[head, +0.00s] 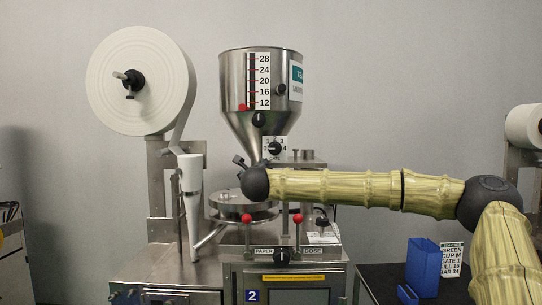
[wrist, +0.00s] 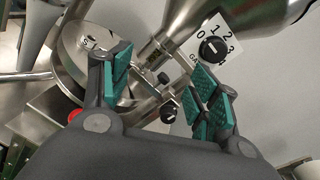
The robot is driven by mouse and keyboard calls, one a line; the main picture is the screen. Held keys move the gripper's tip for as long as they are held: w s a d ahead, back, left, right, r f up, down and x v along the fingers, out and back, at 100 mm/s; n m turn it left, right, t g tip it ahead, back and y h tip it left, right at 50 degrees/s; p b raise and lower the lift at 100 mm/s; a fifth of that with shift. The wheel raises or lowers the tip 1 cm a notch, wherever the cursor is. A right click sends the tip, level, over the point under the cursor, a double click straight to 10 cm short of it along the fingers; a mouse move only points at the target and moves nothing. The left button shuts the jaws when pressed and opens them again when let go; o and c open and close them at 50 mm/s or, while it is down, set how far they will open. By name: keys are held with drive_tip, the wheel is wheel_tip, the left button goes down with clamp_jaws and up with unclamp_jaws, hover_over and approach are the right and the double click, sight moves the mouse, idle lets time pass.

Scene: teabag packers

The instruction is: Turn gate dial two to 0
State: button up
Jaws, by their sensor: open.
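The gate dial (head: 275,148) is a black round knob on a white numbered plate, below the steel hopper (head: 260,85) of the machine marked 2. In the wrist view the gate dial (wrist: 212,50) sits at the upper right, with 0, 1, 2 and 3 legible around it. In the head view my gripper (head: 241,162) is mostly hidden behind my wrist, just left of the dial.
Two red-knobbed levers (head: 247,218) (head: 298,218) stand at the machine's front, above a lower black knob (head: 282,256). A paper roll (head: 141,81) and white cone (head: 190,180) are at left. Blue boxes (head: 422,267) stand on a dark table at right.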

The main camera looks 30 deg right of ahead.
sight(275, 148)
drive_tip(key=s+d+r+m+h, duration=0.2)
drive_tip(key=d+r+m, duration=0.2)
drive_tip(key=d+r, duration=0.3)
drive_tip(key=shift+g, duration=0.3)
drive_tip(key=p+x, duration=0.1)
drive_tip(key=x, duration=0.2)
drive_tip(key=p+x, duration=0.1)
drive_tip(key=x, duration=0.2)
drive_tip(key=p+x, duration=0.1)
drive_tip(key=x, duration=0.2)
drive_tip(key=shift+w+a+r, duration=0.1)
drive_tip(key=shift+w+a, duration=0.05)
drive_tip(key=shift+w, duration=0.2)
drive_tip(key=shift+w+d, duration=0.35)
drive_tip(key=shift+w, duration=0.15)
drive_tip(key=c, duration=1)
